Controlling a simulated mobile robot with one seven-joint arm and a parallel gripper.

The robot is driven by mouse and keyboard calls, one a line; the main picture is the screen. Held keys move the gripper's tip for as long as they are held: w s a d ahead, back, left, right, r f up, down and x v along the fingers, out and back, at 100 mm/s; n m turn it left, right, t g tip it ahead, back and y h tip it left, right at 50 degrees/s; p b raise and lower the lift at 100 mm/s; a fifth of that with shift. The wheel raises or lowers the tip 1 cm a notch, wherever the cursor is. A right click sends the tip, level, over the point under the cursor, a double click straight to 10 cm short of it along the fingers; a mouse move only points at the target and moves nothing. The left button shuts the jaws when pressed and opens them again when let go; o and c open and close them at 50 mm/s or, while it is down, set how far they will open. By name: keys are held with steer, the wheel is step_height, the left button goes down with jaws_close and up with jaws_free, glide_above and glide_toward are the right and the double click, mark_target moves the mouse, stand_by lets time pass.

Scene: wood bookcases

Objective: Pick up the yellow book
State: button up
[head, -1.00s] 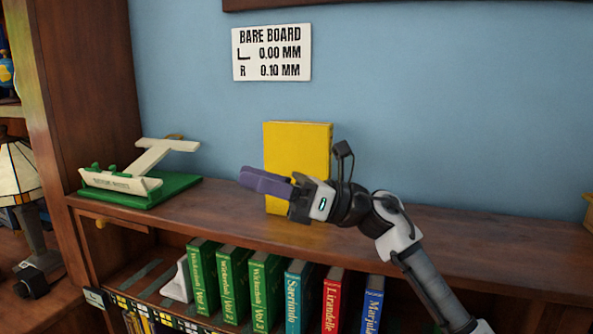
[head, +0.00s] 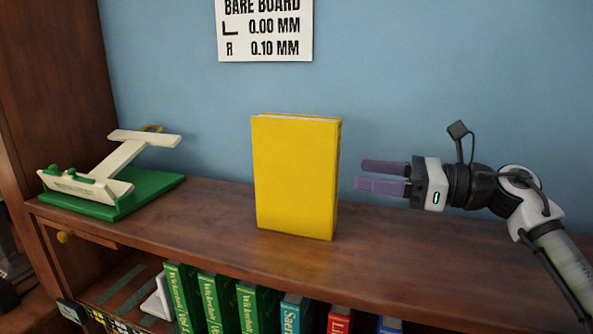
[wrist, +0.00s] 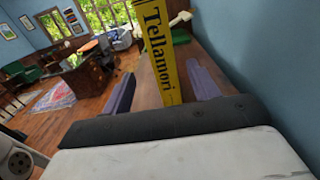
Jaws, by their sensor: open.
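The yellow book (head: 296,180) stands upright on top of the wooden bookcase, its broad cover facing the head view. In the wrist view its spine, lettered "Tellamori" (wrist: 158,50), shows between the two purple fingers. My gripper (head: 370,175) is open and empty, to the right of the book with its fingers pointing left at the spine side. A gap of wall shows between the fingertips and the book in the head view. In the wrist view my gripper (wrist: 163,92) has one finger on each side of the spine in the picture. The book's lower edge is partly hidden there.
A white and green stand (head: 115,185) sits left of the book on the bookcase top (head: 400,260). Several green, teal, red and blue books (head: 215,300) stand on the shelf below. The blue wall (head: 430,70) is close behind. The top is clear around the book.

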mark_target(337, 169)
steer(key=p+x, duration=0.1)
steer(key=x, duration=0.5)
steer(key=shift+a+r+p, duration=0.1)
steer(key=shift+a+p, duration=0.1)
steer(key=shift+p, duration=0.2)
steer(key=p+x, duration=0.1)
steer(key=x, duration=0.1)
steer(key=r+p+x, duration=0.1)
steer(key=p+x, duration=0.1)
steer(key=shift+w+a+p, duration=0.2)
steer(key=shift+w+p, duration=0.05)
steer(key=shift+p, duration=0.05)
steer(key=shift+w+a+f, duration=0.15)
steer(key=shift+a+f, duration=0.1)
steer(key=shift+a, duration=0.1)
jaws_close()
